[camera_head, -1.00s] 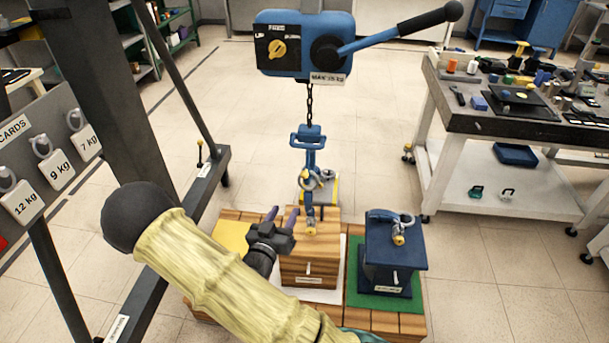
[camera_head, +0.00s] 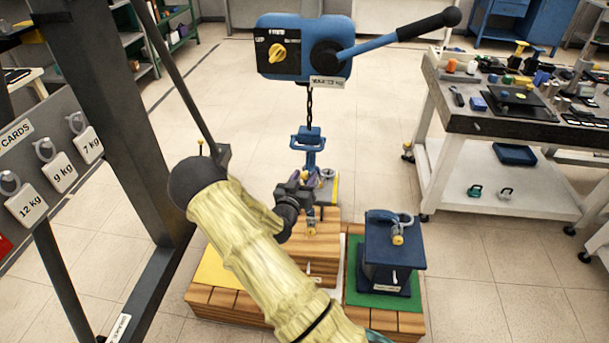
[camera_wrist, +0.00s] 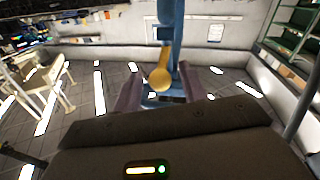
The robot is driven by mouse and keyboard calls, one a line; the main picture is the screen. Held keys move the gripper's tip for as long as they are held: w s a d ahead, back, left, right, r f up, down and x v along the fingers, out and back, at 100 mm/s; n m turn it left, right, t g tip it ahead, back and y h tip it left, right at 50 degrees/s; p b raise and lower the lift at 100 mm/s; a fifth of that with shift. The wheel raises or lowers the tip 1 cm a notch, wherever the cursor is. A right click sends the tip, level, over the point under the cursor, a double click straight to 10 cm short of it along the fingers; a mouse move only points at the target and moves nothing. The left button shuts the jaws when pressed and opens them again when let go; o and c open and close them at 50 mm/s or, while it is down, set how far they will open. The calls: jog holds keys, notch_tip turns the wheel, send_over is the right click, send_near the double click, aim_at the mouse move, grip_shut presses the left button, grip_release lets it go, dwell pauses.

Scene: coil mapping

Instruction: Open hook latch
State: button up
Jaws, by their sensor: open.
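The blue hook (camera_head: 308,142) hangs on a chain in the head view, its lower part largely covered by my gripper. In the wrist view the blue hook (camera_wrist: 176,30) stands upright, with a yellow latch piece (camera_wrist: 160,78) straight ahead. My gripper (camera_head: 312,180) is at the hook's lower part. In the wrist view my gripper (camera_wrist: 160,90) is open, with one purple finger on each side of the yellow piece. I cannot tell whether a finger touches it.
The blue hoist (camera_head: 303,45) with its lever is above the hook. A wooden block (camera_head: 318,250) is below it. A dark blue weight (camera_head: 392,250) with a shackle stands to the right on a green mat (camera_head: 357,293). A dark frame post (camera_head: 110,120) is at left.

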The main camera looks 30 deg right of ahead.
jog(key=shift+w+d, duration=0.25)
jog(key=shift+w, duration=0.05)
grip_shut()
jog(key=shift+a, duration=0.1)
